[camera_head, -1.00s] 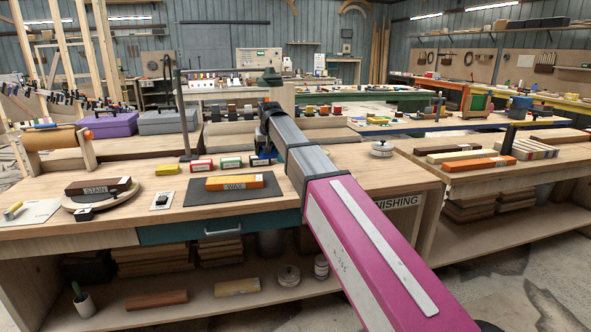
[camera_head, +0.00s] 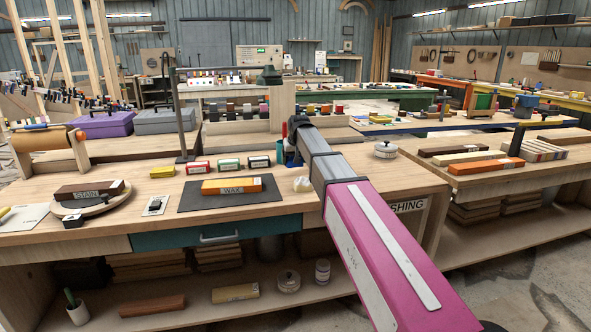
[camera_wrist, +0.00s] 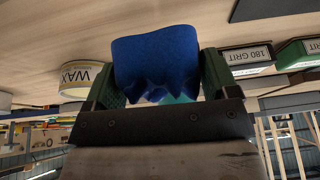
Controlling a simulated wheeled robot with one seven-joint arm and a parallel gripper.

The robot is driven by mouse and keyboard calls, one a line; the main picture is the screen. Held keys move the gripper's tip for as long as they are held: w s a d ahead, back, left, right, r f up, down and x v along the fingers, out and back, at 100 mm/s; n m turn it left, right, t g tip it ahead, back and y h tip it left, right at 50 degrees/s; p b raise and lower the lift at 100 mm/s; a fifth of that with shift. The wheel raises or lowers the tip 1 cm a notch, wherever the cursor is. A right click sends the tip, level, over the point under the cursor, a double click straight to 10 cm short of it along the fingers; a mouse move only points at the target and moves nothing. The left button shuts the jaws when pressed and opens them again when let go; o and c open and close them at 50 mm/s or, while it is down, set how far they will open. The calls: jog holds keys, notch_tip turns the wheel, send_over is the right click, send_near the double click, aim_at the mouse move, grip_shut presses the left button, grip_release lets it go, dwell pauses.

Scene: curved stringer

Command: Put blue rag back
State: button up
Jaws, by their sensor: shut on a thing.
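In the wrist view, the blue rag (camera_wrist: 156,58) is bunched between the green fingers of my gripper (camera_wrist: 160,78), its lower edge in ragged folds. My gripper is shut on it. In the head view, my gripper (camera_head: 291,152) is over the right part of the workbench, right of the small labelled boxes, and mostly hidden by my arm. A bit of blue shows there, but I cannot tell rag from gripper. The wrist view shows the bench top behind the rag; I cannot tell whether the rag touches it.
A pale crumpled thing (camera_head: 302,184) lies on the bench beside my arm. Several labelled boxes (camera_head: 229,164) line up behind. A round white tin (camera_head: 385,150) stands at right. The wrist view shows a WAX tin (camera_wrist: 82,79) and 180 GRIT boxes (camera_wrist: 247,57).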

aim_at(296, 175)
jog(key=shift+w+d+f, duration=0.15)
jog(key=shift+d+f, duration=0.15)
jog(key=shift+d, duration=0.05)
jog(key=shift+f, duration=1.9)
jog(key=shift+f, duration=0.1)
jog(key=o, duration=0.9)
jog(key=shift+c, duration=0.2)
jog(key=v, duration=1.2)
jog(key=shift+d, duration=0.1)
